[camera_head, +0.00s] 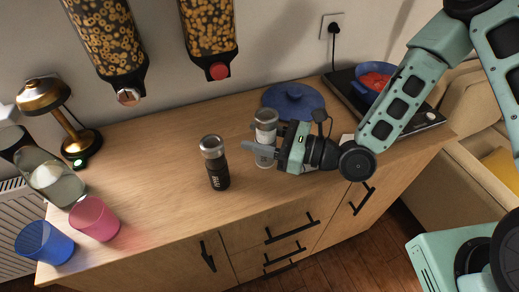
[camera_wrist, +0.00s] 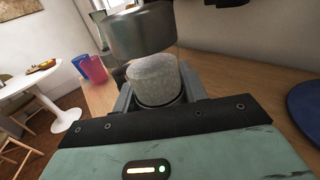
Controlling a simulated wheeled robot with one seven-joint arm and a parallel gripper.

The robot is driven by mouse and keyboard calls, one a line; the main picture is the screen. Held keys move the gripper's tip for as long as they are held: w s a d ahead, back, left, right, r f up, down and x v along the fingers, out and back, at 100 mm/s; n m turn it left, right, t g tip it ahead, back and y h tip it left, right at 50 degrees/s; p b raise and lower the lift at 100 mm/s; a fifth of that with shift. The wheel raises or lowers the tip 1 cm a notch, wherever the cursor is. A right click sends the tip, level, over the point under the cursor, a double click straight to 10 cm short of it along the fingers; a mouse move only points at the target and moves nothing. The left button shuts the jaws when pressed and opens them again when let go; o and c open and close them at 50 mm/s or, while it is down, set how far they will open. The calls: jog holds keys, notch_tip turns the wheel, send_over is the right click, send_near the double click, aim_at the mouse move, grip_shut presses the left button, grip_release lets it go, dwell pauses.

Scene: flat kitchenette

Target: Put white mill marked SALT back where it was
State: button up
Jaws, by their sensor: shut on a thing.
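The white mill (camera_head: 265,132) has a silver cap and stands upright between the fingers of my gripper (camera_head: 262,147), which is shut on it. In the wrist view the mill's pale body (camera_wrist: 155,80) and metal cap (camera_wrist: 140,32) show between the jaws (camera_wrist: 160,92). Its SALT marking is not readable. I cannot tell whether its base touches the counter. A black mill (camera_head: 217,172) with a silver cap stands upright on the wooden counter (camera_head: 150,170), left of my gripper and nearer the front edge.
Pink (camera_head: 93,219) and blue (camera_head: 45,243) cups, a glass jar (camera_head: 52,178) and a lamp (camera_head: 80,145) stand left. Cereal dispensers (camera_head: 208,35) hang above. The counter's middle-left is clear.

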jog(key=shift+f, duration=1.85)
jog(key=shift+f, duration=0.2)
jog(key=o, duration=1.1)
jog(key=shift+o, duration=0.2)
jog(key=shift+r, duration=0.15)
jog(key=shift+d, duration=0.15)
jog(key=b+v, duration=0.2)
jog(key=v, duration=0.9)
jog(key=shift+s+d, duration=0.2)
jog(key=shift+d, duration=0.15)
